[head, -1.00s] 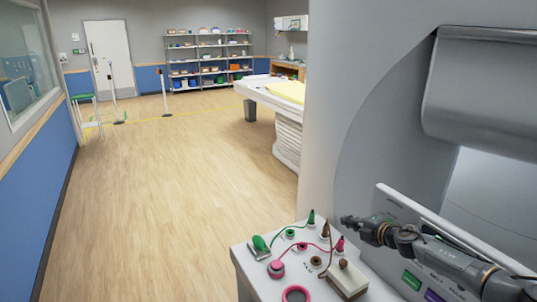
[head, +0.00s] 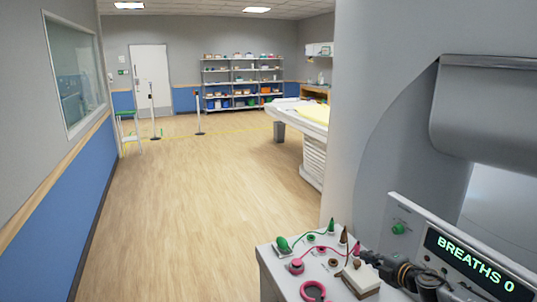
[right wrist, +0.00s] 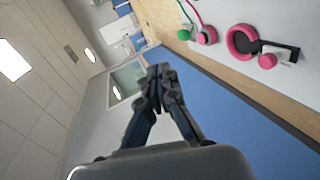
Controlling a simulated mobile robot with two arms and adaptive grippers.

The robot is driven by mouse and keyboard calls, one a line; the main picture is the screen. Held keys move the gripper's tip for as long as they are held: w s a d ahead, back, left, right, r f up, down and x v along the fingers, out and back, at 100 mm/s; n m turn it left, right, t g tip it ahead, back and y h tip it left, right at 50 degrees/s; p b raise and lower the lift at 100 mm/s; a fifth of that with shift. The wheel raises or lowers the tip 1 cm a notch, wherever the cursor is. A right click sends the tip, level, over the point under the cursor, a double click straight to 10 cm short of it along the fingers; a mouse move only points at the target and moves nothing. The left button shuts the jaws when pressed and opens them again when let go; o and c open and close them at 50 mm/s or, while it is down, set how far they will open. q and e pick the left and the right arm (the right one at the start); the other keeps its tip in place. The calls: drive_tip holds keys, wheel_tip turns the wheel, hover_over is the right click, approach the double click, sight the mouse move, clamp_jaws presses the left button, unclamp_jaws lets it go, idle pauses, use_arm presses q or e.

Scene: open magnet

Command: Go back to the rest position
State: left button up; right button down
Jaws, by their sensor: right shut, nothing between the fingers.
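My right gripper (head: 368,258) is low at the right in the head view, beside the right edge of the white console (head: 268,274). In the right wrist view its two fingers (right wrist: 158,72) meet at the tips with nothing between them. I cannot tell from these views how far it is above the console. My left gripper is not in view.
The console holds green, pink and brown plugs with cables, a pink ring (head: 312,291) and a white block (head: 361,279). A display panel (head: 468,262) reads "BREATHS 0". The large grey scanner (head: 395,120) fills the right. The wooden floor (head: 190,220) is clear at left.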

drive_tip(key=s+a+f+m+h, duration=0.1)
drive_tip(key=s+a+f+m, duration=0.4)
drive_tip(key=a, duration=0.4)
drive_tip(key=s+a+f+m+h, duration=0.15)
drive_tip(key=s+a+m, duration=0.25)
drive_tip(key=s+a, duration=0.4)
drive_tip(key=s+d+f+m+g+h, duration=0.1)
drive_tip(key=s+d+f+m+g, duration=0.2)
drive_tip(key=s, duration=0.9)
drive_tip(key=s+d+m+g+h, duration=0.1)
drive_tip(key=s+d+m+g, duration=0.2)
drive_tip(key=s, duration=0.8)
drive_tip(key=s+d+f+m+g+h, duration=0.15)
drive_tip(key=s+m+g, duration=0.3)
drive_tip(key=s, duration=0.75)
wheel_tip(320, 180, down, 32)
drive_tip(key=s+f+b, duration=0.1)
drive_tip(key=b, duration=0.5)
use_arm(q)
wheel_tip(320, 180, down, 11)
drive_tip(key=b, duration=0.4)
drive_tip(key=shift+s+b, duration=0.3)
drive_tip(key=shift+b, duration=0.05)
use_arm(e)
drive_tip(key=s+d+f+g, duration=0.1)
drive_tip(key=s+d+f, duration=0.2)
drive_tip(key=s+f, duration=1.4)
wheel_tip(320, 180, down, 3)
drive_tip(key=shift+f, duration=0.1)
